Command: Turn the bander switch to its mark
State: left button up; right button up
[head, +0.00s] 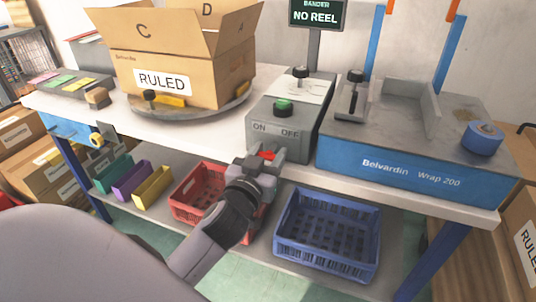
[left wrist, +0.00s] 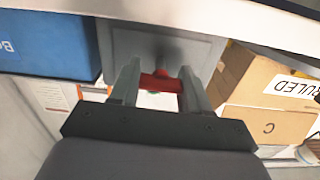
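The bander's grey switch box (head: 283,125) stands at the table's front edge, with ON and OFF lettered on its front. A red switch handle (head: 267,155) shows low on that front. My left gripper (head: 258,168) is in front of the box, its fingers apart on either side of the red handle. In the left wrist view the red handle (left wrist: 160,82) lies crosswise between the fingertips; I cannot tell whether they press on it. The handle's pivot and its exact angle are partly hidden. My right gripper is not in view.
A blue wrapping machine (head: 405,165) stands right, an open carton (head: 175,75) on a turntable left. Red (head: 185,210) and blue (head: 290,240) crates sit on the shelf below.

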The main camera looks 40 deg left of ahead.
pick_arm(q)
jog(key=shift+m, duration=0.3)
jog(key=m+p, duration=0.2)
jog(key=shift+r+m, duration=0.1)
jog(key=shift+m, duration=0.3)
jog(key=m+p, duration=0.1)
jog(key=m, duration=0.1)
jog(key=shift+m, duration=0.3)
jog(key=m+p, duration=0.2)
jog(key=m, duration=0.3)
jog(key=shift+d+m, duration=0.1)
jog(key=shift+m, duration=0.2)
jog(key=m+p, duration=0.1)
jog(key=m, duration=0.2)
jog(key=shift+m+p, duration=0.55)
jog(key=shift+m, duration=0.55)
jog(key=shift+f, duration=0.2)
